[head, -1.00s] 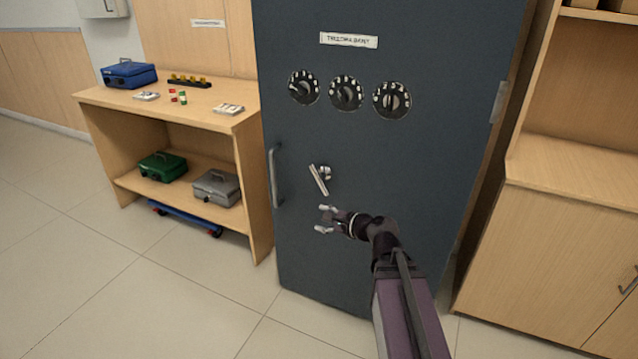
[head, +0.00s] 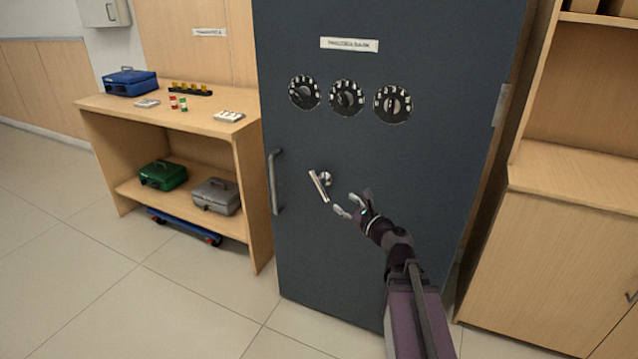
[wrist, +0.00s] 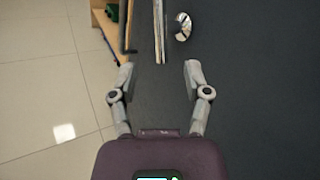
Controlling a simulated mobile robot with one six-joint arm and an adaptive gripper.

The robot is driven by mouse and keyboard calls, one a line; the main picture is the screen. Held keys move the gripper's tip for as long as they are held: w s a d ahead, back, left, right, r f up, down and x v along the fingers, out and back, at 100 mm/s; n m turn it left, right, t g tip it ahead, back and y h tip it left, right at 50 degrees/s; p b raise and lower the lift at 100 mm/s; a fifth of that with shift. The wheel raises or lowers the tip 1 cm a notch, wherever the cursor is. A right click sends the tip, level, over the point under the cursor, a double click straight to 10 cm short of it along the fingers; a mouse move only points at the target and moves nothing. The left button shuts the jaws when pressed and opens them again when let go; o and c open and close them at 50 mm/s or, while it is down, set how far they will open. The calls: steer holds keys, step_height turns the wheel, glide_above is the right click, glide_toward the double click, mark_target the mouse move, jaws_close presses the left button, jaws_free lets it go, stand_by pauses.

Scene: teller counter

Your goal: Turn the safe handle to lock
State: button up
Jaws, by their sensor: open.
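The dark grey safe door (head: 410,160) stands shut in the middle of the head view. The safe handle (head: 318,186) is a small silver lever with a round hub, tilted with its lower end to the right. My gripper (head: 346,205) is open and empty, just right of and slightly below the lever's lower end. In the wrist view the lever (wrist: 159,35) lies ahead, between the lines of the two open fingers (wrist: 157,75), with its shiny hub (wrist: 182,26) on the right. I cannot tell whether a finger touches the lever.
A vertical pull bar (head: 274,182) is at the door's left edge, and three black dials (head: 346,98) are above. A wooden shelf unit (head: 245,170) with cash boxes stands left, a wooden cabinet (head: 560,250) right. Open tiled floor (head: 150,290) lies front left.

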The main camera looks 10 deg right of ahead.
mark_target(320, 183)
steer(key=x, duration=1.3)
steer(key=shift+w+a, duration=0.15)
steer(key=shift+w, duration=0.2)
jaws_close()
